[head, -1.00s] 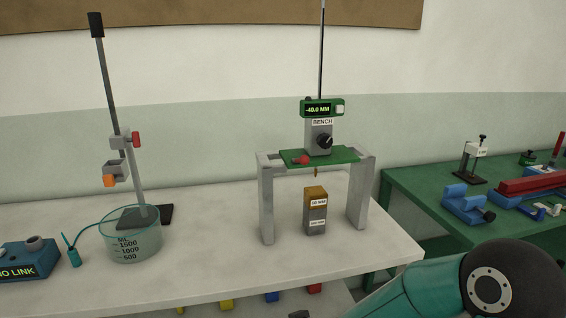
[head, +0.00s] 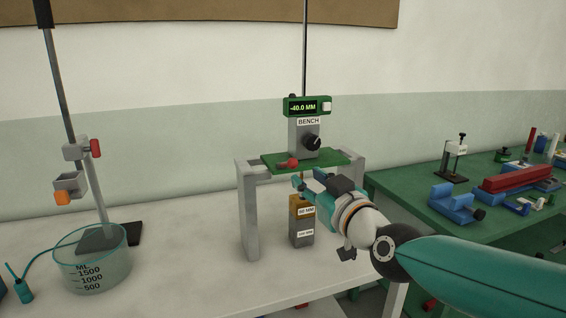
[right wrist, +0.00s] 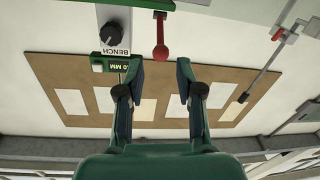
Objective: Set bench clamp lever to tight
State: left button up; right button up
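The bench gauge (head: 304,140) carries a BENCH label, a black knob and a green display reading -40.0 MM. It stands on a green plate (head: 325,158) across a grey bridge stand (head: 250,215). The red clamp lever (head: 290,163) is at the plate's front left. In the right wrist view, which is upside down, the lever (right wrist: 160,30) ends in a red ball. My right gripper (head: 309,178) is just below and in front of the plate. In its wrist view the gripper (right wrist: 160,70) is open and empty, with the ball just beyond and between its fingertips. No contact is visible. My left gripper is not in view.
Stacked labelled blocks (head: 301,222) stand under the bridge. A beaker (head: 92,262) and a clamp stand (head: 84,165) are at the left. A green table (head: 420,215) with blue and red tools is at the right. The white bench front is clear.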

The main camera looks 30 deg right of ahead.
jog(key=w, duration=0.4)
jog(key=w+d, duration=0.1)
jog(key=w, duration=0.3)
jog(key=w+p, duration=0.1)
jog(key=w, duration=0.2)
jog(key=shift+w+d, duration=0.4)
grip_shut()
